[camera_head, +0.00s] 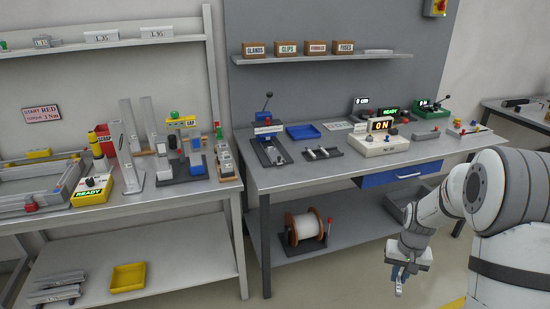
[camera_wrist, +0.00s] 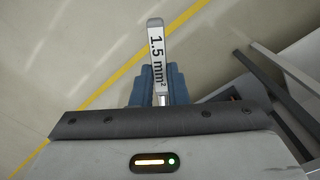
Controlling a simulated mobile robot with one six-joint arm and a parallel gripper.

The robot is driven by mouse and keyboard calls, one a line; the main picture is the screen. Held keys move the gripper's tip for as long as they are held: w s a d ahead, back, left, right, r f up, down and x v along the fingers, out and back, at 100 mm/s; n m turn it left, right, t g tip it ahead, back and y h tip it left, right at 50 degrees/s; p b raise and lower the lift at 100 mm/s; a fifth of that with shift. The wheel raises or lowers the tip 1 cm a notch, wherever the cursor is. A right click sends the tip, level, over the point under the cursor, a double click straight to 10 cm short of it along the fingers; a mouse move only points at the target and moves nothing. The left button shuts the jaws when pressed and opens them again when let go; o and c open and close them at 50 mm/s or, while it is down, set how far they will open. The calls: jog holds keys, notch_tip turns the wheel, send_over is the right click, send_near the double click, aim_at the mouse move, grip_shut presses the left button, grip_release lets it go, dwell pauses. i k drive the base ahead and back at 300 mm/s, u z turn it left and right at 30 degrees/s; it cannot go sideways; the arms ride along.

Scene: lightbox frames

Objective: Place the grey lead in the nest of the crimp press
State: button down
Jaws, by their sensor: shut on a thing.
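In the wrist view my gripper (camera_wrist: 158,88) has its blue-grey fingers closed on a pale grey piece (camera_wrist: 156,50) marked "1.5 mm²", which I take as the grey lead. Its far end sticks out past the fingertips, over bare floor. In the head view my gripper (camera_head: 400,275) hangs low at the right, in front of the bench and below its top. The lever device (camera_head: 268,138) with a black knob at the left of the right bench looks like the crimp press. Its label is too small to read, and its nest cannot be made out.

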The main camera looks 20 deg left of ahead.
aim_at(274, 154)
jog(key=u, duration=0.75)
